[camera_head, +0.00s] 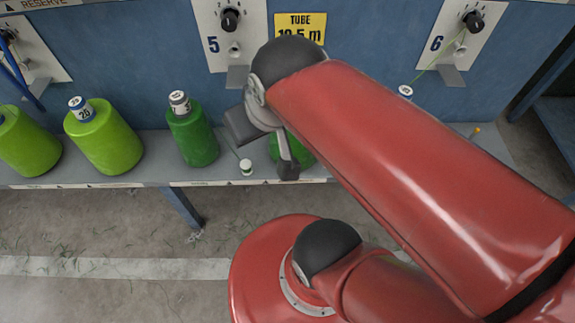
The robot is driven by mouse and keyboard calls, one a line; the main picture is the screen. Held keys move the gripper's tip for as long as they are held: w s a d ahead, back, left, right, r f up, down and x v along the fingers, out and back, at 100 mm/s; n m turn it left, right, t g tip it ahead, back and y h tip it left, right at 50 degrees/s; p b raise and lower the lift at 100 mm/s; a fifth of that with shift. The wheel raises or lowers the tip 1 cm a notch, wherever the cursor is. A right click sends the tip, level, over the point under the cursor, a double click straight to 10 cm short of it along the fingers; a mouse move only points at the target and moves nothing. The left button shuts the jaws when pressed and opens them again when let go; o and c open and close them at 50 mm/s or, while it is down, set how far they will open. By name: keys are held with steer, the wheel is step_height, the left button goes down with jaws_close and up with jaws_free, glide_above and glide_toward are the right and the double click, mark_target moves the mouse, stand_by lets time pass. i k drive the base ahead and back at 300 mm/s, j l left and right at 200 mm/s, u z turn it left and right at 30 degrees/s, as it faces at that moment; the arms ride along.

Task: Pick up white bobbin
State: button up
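A small white bobbin (246,167) stands on the grey shelf (150,175) near its front edge, between a dark green cone and a partly hidden green cone. My gripper (287,168) hangs at the end of the red arm, just right of the bobbin and over the partly hidden green cone (306,150). The gripper looks apart from the bobbin. The view from behind the arm does not show clearly whether its fingers are open or shut. The arm covers much of the shelf to the right.
Lighter green cones (105,140) stand farther left. A blue panel (150,60) with dials rises behind the shelf. A shelf leg (185,207) stands below.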

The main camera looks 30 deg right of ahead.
mark_target(246, 164)
steer(key=j, duration=0.5)
steer(key=j+z, duration=0.45)
steer(key=j, duration=0.25)
steer(key=j+z, duration=0.45)
steer(key=j, duration=0.25)
steer(key=z, duration=0.7)
